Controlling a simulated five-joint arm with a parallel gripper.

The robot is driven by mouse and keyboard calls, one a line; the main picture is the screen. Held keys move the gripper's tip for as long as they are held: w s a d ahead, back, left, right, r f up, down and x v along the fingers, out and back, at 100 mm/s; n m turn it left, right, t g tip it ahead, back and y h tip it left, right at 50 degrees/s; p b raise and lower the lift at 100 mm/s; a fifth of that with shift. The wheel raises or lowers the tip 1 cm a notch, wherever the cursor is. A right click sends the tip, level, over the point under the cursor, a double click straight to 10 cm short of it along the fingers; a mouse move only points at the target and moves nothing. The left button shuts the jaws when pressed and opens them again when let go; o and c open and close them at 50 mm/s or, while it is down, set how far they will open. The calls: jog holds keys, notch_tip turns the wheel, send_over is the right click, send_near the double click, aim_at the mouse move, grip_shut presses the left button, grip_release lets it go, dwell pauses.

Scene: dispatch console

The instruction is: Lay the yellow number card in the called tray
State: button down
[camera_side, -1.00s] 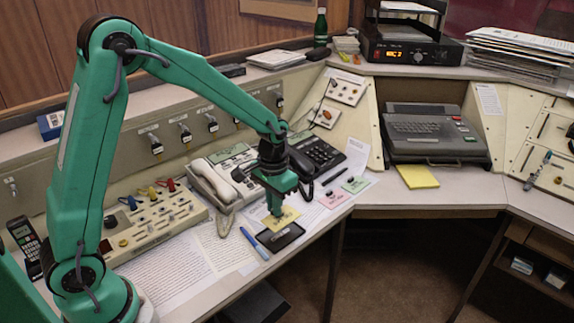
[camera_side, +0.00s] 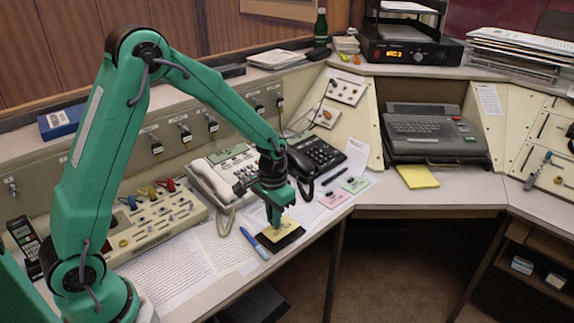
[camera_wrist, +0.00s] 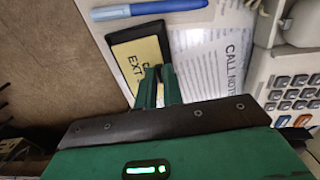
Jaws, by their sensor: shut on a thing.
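The yellow number card (camera_side: 283,227) is held in my gripper (camera_side: 275,224), which is shut on it. The card lies over the small black tray (camera_side: 262,243) near the desk's front edge. In the wrist view my fingertips (camera_wrist: 158,70) pinch the card (camera_wrist: 137,58), whose print begins "EXT". The tray's dark rim (camera_wrist: 122,48) shows around part of the card there. The fingers hide part of the card. I cannot tell whether the card touches the tray floor.
A blue pen (camera_side: 254,241) lies left of the tray. A pink card (camera_side: 334,198) and a green card (camera_side: 356,184) lie to the right. Telephones (camera_side: 212,181) stand behind. Printed sheets (camera_side: 180,267) cover the desk to the left.

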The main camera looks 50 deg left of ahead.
jog(key=shift+f, duration=0.55)
jog(key=c, duration=1.5)
grip_release()
jog(key=shift+c, duration=0.2)
jog(key=shift+r, duration=0.1)
notch_tip(320, 180, up, 13)
